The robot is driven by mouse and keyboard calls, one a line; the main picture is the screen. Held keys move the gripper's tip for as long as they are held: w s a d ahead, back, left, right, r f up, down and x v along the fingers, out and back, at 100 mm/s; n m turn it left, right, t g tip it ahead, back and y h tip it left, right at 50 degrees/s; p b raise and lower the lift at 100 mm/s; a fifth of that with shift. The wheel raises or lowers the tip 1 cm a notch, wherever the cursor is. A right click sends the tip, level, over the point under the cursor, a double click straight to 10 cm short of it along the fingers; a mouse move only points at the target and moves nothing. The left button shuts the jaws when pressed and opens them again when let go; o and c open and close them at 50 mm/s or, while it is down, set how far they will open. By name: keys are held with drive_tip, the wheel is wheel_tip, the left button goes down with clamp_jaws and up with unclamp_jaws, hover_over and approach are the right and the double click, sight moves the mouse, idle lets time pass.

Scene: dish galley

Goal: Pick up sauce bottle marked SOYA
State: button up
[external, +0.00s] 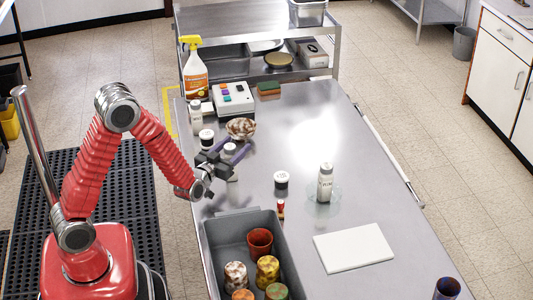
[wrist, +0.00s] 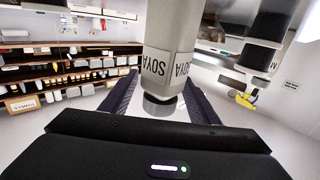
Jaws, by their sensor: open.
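The sauce bottle marked SOYA (wrist: 170,35) fills the upper middle of the wrist view, pale, with its label upside down and a grey cap. It stands between my two dark fingers. In the external view, a pale bottle (external: 230,149) is at my gripper (external: 236,147), partly hidden by it, at the left of the steel table. My gripper is open, with a finger on each side of the bottle. I cannot tell whether either finger touches it.
A brown-and-white bowl (external: 241,128) is close behind my gripper. A second bottle (external: 325,185) stands farther right. A grey bin (external: 212,248) with cups is in front; a white board (external: 353,248) lies right.

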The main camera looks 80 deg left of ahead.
drive_tip(key=shift+w+a, duration=0.45)
drive_tip(key=shift+c, duration=0.6)
drive_tip(key=shift+f, duration=0.1)
clamp_jaws()
